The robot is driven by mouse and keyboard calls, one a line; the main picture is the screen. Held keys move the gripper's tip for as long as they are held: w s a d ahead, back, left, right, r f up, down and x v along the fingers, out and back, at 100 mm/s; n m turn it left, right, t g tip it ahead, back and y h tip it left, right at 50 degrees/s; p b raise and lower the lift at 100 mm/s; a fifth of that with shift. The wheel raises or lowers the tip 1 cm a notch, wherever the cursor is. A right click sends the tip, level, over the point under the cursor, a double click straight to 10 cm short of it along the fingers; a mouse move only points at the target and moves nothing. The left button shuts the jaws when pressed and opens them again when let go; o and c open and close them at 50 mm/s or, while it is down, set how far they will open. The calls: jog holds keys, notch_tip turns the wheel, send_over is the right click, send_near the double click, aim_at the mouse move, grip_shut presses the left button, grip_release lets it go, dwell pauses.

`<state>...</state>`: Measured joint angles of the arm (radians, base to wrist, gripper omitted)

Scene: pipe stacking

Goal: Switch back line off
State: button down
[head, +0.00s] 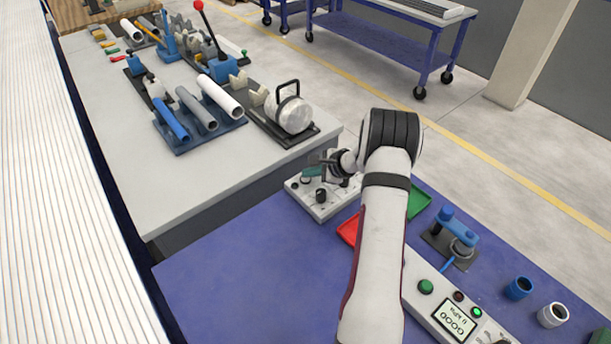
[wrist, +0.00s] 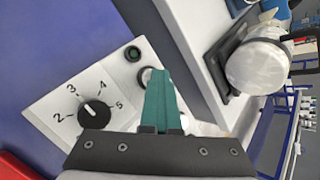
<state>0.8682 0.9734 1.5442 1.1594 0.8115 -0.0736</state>
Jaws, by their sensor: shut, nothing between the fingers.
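A white control box (head: 312,205) stands at the back edge of the blue table. In the wrist view its panel (wrist: 60,92) shows a black dial (wrist: 96,110) numbered 2 to 5, its white mark toward 3. A dark green round button (wrist: 132,54) sits on the same panel. A silver-ringed round control (wrist: 145,74) is partly hidden behind my fingers. My gripper (wrist: 158,72) has teal fingers, shut with nothing between them, and reaches over that control. I cannot tell whether they touch it. In the head view my gripper (head: 311,172) is over the box.
A red tray (head: 348,229) and a green tray (head: 418,203) flank my arm. A second control box (head: 423,304) with a screen lies at front right. A blue clamp device (head: 452,228) and two cups stand on the right. A grey table (head: 110,110) with pipes lies behind; the blue table's left is clear.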

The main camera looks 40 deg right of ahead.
notch_tip(320, 180, up, 7)
jog(key=shift+f, duration=0.15)
dwell(0.6)
dwell(0.8)
